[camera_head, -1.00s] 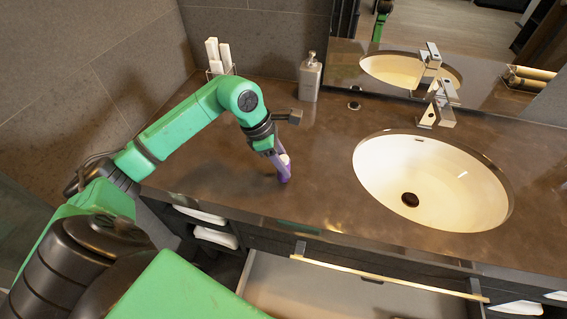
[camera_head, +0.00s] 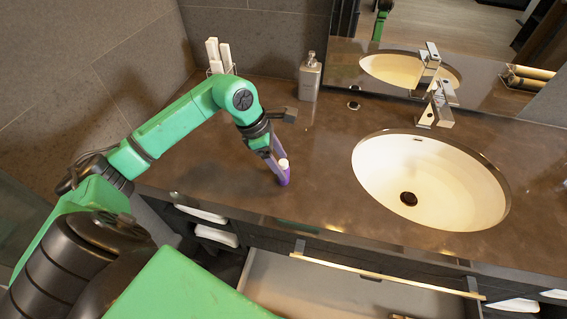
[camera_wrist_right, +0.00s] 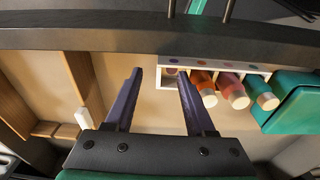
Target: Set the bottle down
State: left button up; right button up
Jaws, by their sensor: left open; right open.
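A small purple bottle (camera_head: 284,176) with a white cap stands upright on the brown vanity counter (camera_head: 325,205), left of the sink and near the front edge. My left gripper (camera_head: 275,170) is open beside the bottle, its fingers slanting down close to it. One finger is seen against the bottle's left side, and I cannot tell whether it touches. My right gripper (camera_wrist_right: 160,72) shows in the right wrist view, its two dark fingers spread apart with nothing between them, over the open drawer.
A white rack (camera_wrist_right: 200,64) in the drawer holds several bottles with orange and pink bodies; a teal box (camera_wrist_right: 292,103) lies beside it. On the counter are a soap dispenser (camera_head: 309,78), a holder of white items (camera_head: 217,57), a sink (camera_head: 440,180) and a faucet (camera_head: 436,105). The drawer (camera_head: 340,285) stands open.

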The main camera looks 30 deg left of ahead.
pick_arm(q)
jog(key=p+v, duration=0.1)
jog(key=v, duration=0.8)
jog(key=shift+a+r+p, duration=0.2)
jog(key=shift+r+p, duration=0.1)
jog(key=shift+r, duration=0.05)
jog(key=shift+s, duration=0.15)
